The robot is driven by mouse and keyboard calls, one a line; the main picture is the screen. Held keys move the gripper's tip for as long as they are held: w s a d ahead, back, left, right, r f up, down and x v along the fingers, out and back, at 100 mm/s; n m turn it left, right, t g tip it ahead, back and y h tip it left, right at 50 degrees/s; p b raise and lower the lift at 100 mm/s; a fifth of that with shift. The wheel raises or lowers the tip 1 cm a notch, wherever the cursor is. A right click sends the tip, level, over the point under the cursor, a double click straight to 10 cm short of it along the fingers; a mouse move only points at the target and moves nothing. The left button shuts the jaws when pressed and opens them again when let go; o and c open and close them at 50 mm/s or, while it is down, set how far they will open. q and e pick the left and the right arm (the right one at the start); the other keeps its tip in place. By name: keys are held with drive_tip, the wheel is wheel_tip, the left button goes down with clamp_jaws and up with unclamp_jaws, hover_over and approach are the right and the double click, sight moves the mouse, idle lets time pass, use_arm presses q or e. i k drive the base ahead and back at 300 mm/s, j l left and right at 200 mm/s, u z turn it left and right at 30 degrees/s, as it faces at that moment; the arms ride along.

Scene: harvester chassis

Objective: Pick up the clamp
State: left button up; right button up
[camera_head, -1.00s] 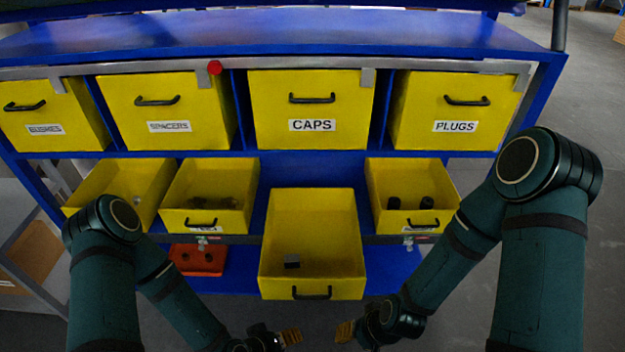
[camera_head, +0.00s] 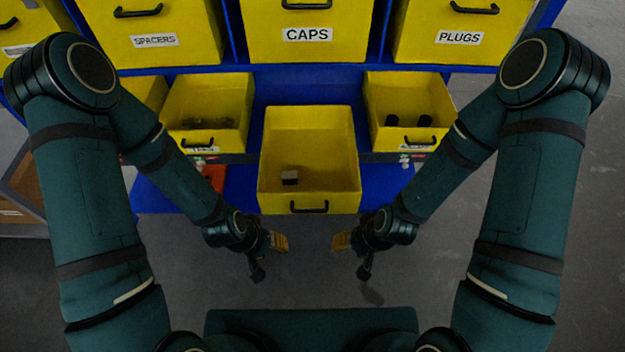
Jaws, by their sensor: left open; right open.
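A small grey block-like object (camera_head: 290,177) lies on the floor of the pulled-out middle yellow bin (camera_head: 328,186), left of its centre. It may be the clamp; it is too small to tell. My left gripper (camera_head: 268,257) is open and empty, below and left of the bin's front in the picture. My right gripper (camera_head: 353,257) is open and empty, below and right of the bin's front. Neither gripper touches the bin or the grey object.
A yellow bin (camera_head: 238,138) at left holds dark small parts; another yellow bin (camera_head: 436,137) at right holds dark round parts. A red item (camera_head: 214,178) lies on the blue shelf (camera_head: 384,184), partly behind my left arm. Labelled yellow drawers, including CAPS (camera_head: 308,14), stand above.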

sight(288, 178)
drive_tip(key=z, duration=1.4)
drive_tip(key=k+j+z, duration=0.1)
drive_tip(key=j, duration=0.35)
drive_tip(key=k+j, duration=0.35)
drive_tip(key=k+j+z, duration=0.15)
drive_tip(key=j, duration=0.35)
drive_tip(key=i, duration=0.35)
